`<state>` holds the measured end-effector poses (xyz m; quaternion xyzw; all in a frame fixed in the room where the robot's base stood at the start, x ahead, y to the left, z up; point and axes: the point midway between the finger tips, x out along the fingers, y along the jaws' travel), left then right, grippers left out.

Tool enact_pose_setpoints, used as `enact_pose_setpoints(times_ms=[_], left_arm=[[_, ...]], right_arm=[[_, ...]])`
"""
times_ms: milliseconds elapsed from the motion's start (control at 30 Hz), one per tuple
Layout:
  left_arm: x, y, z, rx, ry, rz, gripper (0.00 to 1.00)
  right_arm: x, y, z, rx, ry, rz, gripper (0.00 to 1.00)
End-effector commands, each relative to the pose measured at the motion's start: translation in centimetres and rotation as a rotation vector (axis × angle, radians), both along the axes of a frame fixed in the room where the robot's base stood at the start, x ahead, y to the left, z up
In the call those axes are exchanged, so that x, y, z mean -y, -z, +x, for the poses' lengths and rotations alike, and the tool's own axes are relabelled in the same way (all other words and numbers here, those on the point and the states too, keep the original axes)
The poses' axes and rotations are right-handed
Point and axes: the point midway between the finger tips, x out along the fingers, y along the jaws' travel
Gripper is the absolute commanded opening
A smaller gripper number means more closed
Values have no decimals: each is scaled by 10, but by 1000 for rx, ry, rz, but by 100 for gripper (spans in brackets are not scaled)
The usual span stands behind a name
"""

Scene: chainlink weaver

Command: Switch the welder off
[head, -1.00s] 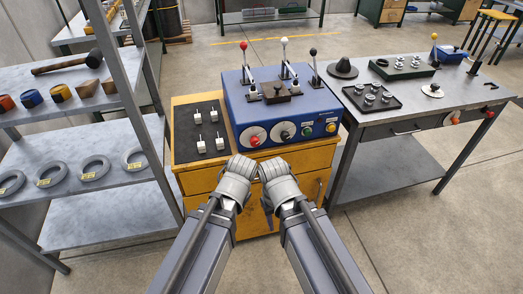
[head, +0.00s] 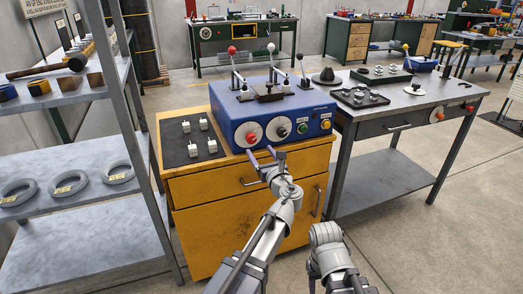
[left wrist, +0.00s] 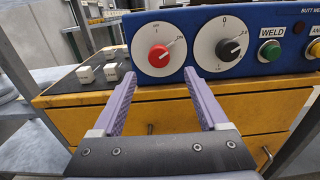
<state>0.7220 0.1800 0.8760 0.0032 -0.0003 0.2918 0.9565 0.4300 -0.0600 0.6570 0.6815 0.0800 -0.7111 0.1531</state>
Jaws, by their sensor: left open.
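The welder is a blue box (head: 310,115) on a yellow cabinet. Its front has a white dial with a red knob (head: 251,137), a white dial with a black knob (head: 281,131), a green WELD button (head: 302,129) and a yellow button (head: 325,124). In the left wrist view the red knob (left wrist: 159,56) and black knob (left wrist: 229,48) are beyond the fingers. My left gripper (head: 262,156) is open and empty, just in front of and below the red knob, apart from it; it also shows in the left wrist view (left wrist: 160,92). My right arm is folded; its jaws cannot be made out.
The yellow cabinet (head: 250,222) carries a dark mat (head: 178,150) with several white blocks left of the welder. A grey shelf rack (head: 70,155) stands at left. A grey table (head: 405,108) with trays stands at right. Levers rise from the welder's top.

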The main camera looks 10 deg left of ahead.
Motion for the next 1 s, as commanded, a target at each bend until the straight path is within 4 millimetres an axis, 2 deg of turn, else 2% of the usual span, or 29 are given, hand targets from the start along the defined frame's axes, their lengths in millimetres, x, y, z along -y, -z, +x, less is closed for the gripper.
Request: enact_pose_setpoints(times_ms=[167, 400, 600, 1000], left_arm=[[-7, -1, 10, 0, -2, -2, 77], [-27, -1, 42, 1, -4, -5, 77], [-40, 0, 59, 1, -3, -5, 77], [-44, 0, 64, 2, -2, -6, 77]], right_arm=[[0, -1, 0, 0, 0, 0, 50], [0, -1, 0, 0, 0, 0, 50], [0, -1, 0, 0, 0, 0, 50], [0, -1, 0, 0, 0, 0, 50]])
